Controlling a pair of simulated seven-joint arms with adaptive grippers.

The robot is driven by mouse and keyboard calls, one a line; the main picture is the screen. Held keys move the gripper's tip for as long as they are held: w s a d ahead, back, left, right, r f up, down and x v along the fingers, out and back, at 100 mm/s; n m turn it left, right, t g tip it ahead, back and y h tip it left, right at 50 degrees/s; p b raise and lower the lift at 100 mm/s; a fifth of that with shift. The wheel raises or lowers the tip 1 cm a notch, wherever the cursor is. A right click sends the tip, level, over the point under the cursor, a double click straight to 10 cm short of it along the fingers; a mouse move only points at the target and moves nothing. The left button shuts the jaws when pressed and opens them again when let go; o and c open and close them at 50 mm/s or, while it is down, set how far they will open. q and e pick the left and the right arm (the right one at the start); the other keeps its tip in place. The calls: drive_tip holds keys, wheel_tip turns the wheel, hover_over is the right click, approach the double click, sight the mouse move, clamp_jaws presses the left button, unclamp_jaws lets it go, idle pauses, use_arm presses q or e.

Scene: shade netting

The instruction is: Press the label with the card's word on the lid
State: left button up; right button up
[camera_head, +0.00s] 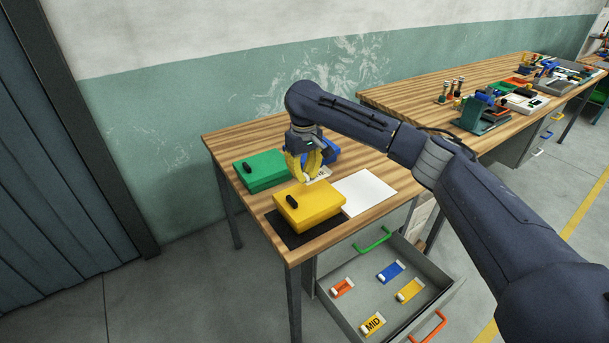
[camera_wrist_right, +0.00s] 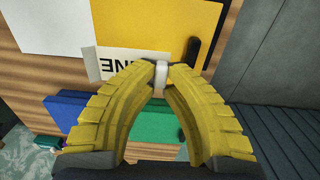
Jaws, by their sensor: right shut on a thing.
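My right gripper (camera_head: 306,180) has yellow fingers and is above the table, just behind the yellow box (camera_head: 310,205). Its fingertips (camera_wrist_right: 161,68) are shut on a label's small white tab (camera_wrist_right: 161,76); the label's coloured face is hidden. The yellow box, with a flat lid and a black handle, sits on a black mat (camera_head: 284,233). A pale card (camera_wrist_right: 112,62) with dark letters, partly covered by a finger, lies beside the box; "NE" seems to show. The card also shows in the head view (camera_head: 323,173). My left gripper is out of view.
Green (camera_head: 262,172) and blue (camera_head: 331,151) boxes stand behind. A blank white sheet (camera_head: 366,191) lies to the right.

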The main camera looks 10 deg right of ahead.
sight(304, 197)
drive_tip(key=shift+f, duration=3.15)
drive_tip(key=shift+f, duration=0.6)
clamp_jaws()
drive_tip(key=o, duration=0.8)
unclamp_jaws()
